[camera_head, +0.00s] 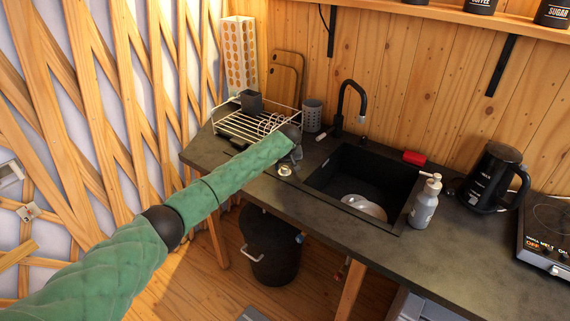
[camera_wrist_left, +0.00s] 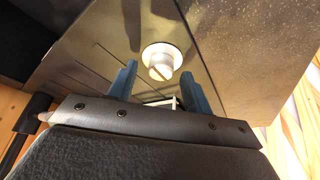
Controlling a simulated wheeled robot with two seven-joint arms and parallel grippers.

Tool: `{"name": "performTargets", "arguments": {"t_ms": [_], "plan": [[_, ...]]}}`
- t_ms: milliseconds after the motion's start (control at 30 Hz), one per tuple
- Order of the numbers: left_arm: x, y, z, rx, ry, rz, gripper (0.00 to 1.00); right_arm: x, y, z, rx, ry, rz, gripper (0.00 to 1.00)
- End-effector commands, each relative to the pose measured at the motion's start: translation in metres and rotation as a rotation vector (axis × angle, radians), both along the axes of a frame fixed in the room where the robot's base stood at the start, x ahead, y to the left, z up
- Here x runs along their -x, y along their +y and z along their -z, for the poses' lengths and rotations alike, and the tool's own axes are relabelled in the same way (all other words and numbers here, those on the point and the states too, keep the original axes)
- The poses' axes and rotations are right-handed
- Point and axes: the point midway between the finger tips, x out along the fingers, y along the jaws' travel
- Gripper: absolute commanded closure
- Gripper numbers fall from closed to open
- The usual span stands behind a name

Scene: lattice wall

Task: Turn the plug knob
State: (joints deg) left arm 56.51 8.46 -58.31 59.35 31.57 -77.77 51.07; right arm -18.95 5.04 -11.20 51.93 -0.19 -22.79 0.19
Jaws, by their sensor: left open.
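The plug knob (camera_head: 285,169) is a small round pale metal piece on the dark counter, just left of the sink. In the left wrist view the knob (camera_wrist_left: 161,61) has a light ring and a slotted round centre. My left gripper (camera_head: 297,156) hangs above the counter beside the knob, at the sink's left edge. My right gripper is not in view.
The black sink (camera_head: 325,183) holds a plate (camera_head: 364,206). A dish rack (camera_head: 252,122) stands behind my left arm and a black faucet (camera_head: 342,104) behind the sink. A soap bottle (camera_head: 424,203), a red sponge (camera_head: 414,158) and a kettle (camera_head: 490,180) are to the right.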

Motion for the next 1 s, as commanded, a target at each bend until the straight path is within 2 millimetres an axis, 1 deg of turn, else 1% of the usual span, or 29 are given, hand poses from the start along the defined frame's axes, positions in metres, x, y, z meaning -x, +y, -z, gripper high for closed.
{"name": "performTargets", "arguments": {"t_ms": [133, 367, 400, 467, 600, 633, 833, 1000], "plan": [[-0.0021, 0.0005, 0.0053, 0.000, 0.000, 0.000, 0.50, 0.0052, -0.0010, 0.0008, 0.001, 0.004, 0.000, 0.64], [-0.0023, 0.0007, 0.0061, -0.001, -0.001, 0.001, 0.50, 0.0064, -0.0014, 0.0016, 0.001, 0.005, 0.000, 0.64], [-0.0023, 0.0007, 0.0061, -0.001, -0.001, 0.001, 0.54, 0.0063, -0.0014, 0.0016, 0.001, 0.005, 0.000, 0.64], [-0.0024, 0.0008, 0.0060, -0.001, -0.001, 0.001, 0.66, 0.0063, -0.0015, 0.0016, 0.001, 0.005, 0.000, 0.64], [-0.0023, 0.0008, 0.0059, -0.001, -0.001, 0.001, 0.93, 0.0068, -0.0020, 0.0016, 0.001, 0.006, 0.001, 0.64], [-0.0024, 0.0007, 0.0059, -0.001, -0.001, 0.001, 0.95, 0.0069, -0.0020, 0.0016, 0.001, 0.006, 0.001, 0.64], [-0.0023, 0.0008, 0.0060, 0.000, -0.001, 0.011, 0.95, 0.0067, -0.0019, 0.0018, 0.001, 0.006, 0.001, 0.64], [-0.0022, 0.0012, 0.0062, 0.001, 0.000, 0.058, 0.95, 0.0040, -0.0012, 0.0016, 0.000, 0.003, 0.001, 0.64]]}}
